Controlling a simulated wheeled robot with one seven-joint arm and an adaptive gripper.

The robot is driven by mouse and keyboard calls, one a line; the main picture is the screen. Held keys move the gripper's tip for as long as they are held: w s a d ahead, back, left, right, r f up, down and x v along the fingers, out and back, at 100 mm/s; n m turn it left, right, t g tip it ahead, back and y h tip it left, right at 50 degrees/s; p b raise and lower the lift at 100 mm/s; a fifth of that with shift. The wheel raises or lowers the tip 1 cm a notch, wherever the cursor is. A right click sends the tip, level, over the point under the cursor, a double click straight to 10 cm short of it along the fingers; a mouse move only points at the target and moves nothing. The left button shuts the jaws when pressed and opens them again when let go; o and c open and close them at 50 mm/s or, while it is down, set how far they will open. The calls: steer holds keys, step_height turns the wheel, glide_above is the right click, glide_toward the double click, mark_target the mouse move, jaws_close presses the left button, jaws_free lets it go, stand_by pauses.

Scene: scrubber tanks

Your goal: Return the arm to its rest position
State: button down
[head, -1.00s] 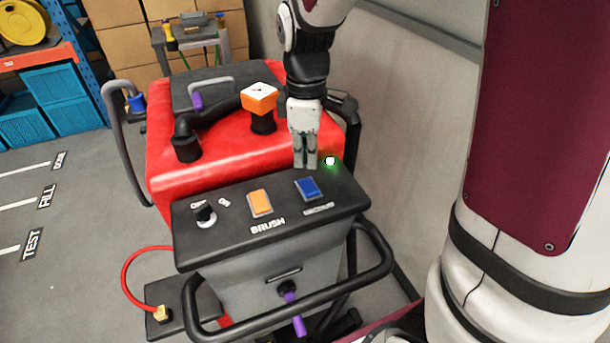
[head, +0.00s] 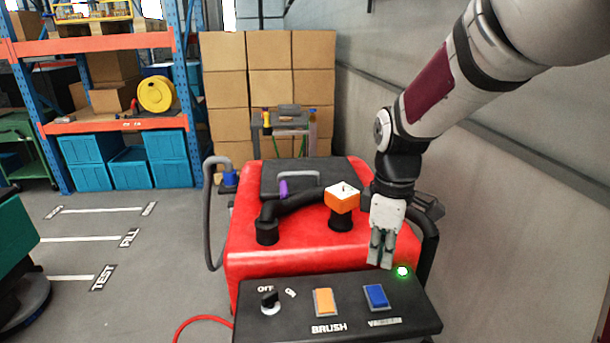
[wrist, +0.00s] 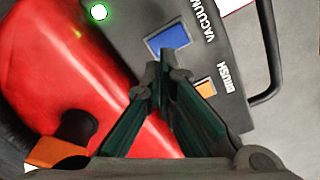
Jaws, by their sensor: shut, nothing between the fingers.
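My gripper (head: 381,262) is shut and empty. It points down just above the far edge of the scrubber's black control panel (head: 300,322), near the blue vacuum switch (head: 376,296) and a lit green lamp (head: 403,271). In the wrist view the shut fingertips (wrist: 165,55) show in front of the blue switch (wrist: 168,38), with the green lamp (wrist: 99,12) to the upper left. I cannot tell whether the tips touch the panel. My arm reaches down from the upper right.
The red scrubber tank (head: 300,238) carries a black hose (head: 290,208) and an orange-and-white cube (head: 342,198) close left of my gripper. A grey wall (head: 500,190) stands to the right. Shelving with blue bins (head: 128,168) and cardboard boxes (head: 270,85) stand behind. Open floor lies left.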

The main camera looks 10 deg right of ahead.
steer(key=s+r+m+t, duration=0.5)
steer(key=s+r+m, duration=0.6)
steer(key=s, duration=0.6)
steer(key=shift+r+m+t, duration=0.3)
steer(key=shift+r+m, duration=0.1)
steer(key=shift+r, duration=0.2)
